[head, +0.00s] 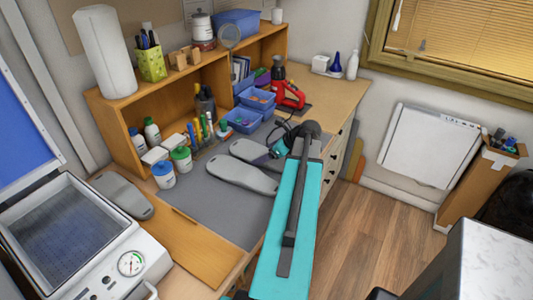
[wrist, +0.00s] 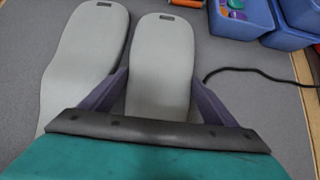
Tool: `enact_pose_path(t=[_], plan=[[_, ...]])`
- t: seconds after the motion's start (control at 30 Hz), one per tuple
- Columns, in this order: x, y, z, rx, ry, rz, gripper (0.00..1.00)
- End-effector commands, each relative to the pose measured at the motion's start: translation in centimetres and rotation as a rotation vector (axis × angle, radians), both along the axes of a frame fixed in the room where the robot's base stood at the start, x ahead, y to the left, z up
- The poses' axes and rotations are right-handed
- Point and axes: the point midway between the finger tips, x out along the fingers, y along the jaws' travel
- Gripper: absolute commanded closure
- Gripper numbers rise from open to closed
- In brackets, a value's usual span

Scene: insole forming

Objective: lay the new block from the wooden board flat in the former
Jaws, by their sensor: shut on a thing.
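Two grey insole-shaped blocks lie side by side on the grey mat. The nearer block (head: 240,178) is the left one in the wrist view (wrist: 85,60). The farther block (head: 250,151) is the right one in the wrist view (wrist: 160,65). My gripper (head: 277,152) is at the farther block's right end, with its two purple fingers (wrist: 158,82) along both sides, shut on it. Another grey block (head: 124,195) lies beside the former. The former (head: 118,243) stands open at the left, its blue lid raised (head: 18,130) and its mesh bed empty. A wooden board (head: 190,250) lies at the mat's front left.
Jars with green and blue lids (head: 163,175) and a wooden shelf (head: 180,90) stand behind the mat. Blue bins (head: 243,119) and a red tool (head: 290,96) are beyond the blocks. A black cable (wrist: 245,75) runs right of the held block. The mat's front (head: 225,210) is clear.

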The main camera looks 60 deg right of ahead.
Motion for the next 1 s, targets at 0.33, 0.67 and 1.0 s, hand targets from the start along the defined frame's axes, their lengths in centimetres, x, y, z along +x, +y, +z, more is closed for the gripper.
enact_pose_path(t=[0.33, 0.67, 1.0], plan=[[0.0, 0.0, 1.8, -0.001, -0.002, 0.0, 0.61], [-2.4, -2.0, 3.5, -0.001, -0.002, -0.004, 0.61], [-8.3, -6.3, 4.1, -0.001, -0.002, -0.003, 0.61]])
